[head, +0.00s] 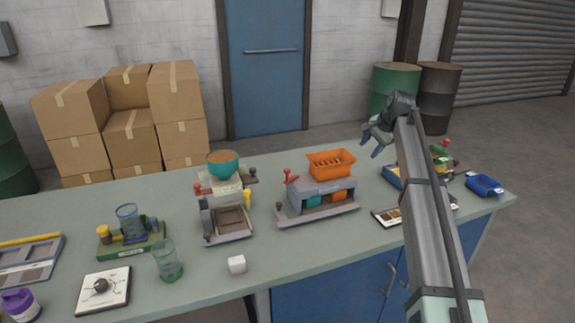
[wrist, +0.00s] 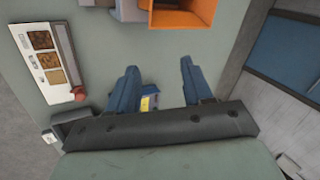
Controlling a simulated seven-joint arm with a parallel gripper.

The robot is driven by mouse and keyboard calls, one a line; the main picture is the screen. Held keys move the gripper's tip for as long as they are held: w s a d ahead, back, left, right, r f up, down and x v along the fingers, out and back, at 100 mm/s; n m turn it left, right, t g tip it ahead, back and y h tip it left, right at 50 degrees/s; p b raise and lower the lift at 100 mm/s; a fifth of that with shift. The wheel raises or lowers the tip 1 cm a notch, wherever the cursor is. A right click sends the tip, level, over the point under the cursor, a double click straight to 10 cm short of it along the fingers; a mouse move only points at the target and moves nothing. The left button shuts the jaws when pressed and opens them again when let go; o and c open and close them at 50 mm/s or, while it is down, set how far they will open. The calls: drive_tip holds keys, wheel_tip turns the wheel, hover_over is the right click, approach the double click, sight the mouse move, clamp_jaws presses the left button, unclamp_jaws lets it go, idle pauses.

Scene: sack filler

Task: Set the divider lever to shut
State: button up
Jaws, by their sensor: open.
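A grey machine (head: 322,190) with an orange hopper (head: 331,165) on top stands mid-table. Teal and orange shapes show in its openings. A lever with a red knob (head: 291,178) rises at its left end; I cannot tell whether this is the divider lever or how it is set. The machine to its left, with a teal bowl (head: 222,163), also has a red-knobbed lever (head: 198,188). My gripper (head: 374,142) is open and empty, in the air right of the orange hopper. Its blue fingers (wrist: 157,85) stand apart in the wrist view, below the hopper's edge (wrist: 183,18).
A picture card (head: 388,215) lies right of the grey machine, partly behind my arm. A blue tray (head: 484,185) sits at the right end. The front middle is mostly clear.

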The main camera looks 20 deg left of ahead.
drive_tip(key=s+a+r+n+g+h, duration=0.15)
drive_tip(key=s+a, duration=0.25)
drive_tip(key=a, duration=0.4)
drive_tip(key=s+a+r+n+g+h, duration=0.1)
drive_tip(key=s+a+r+n, duration=0.2)
drive_tip(key=a, duration=0.4)
wheel_tip(320, 180, up, 4)
drive_tip(key=h, duration=0.2)
hover_over(287, 169)
drive_tip(key=shift+n+g, duration=0.35)
drive_tip(key=shift+g, duration=0.1)
wheel_tip(287, 169, down, 13)
drive_tip(key=shift+s+f, duration=0.1)
drive_tip(key=shift+c, duration=0.2)
clamp_jaws()
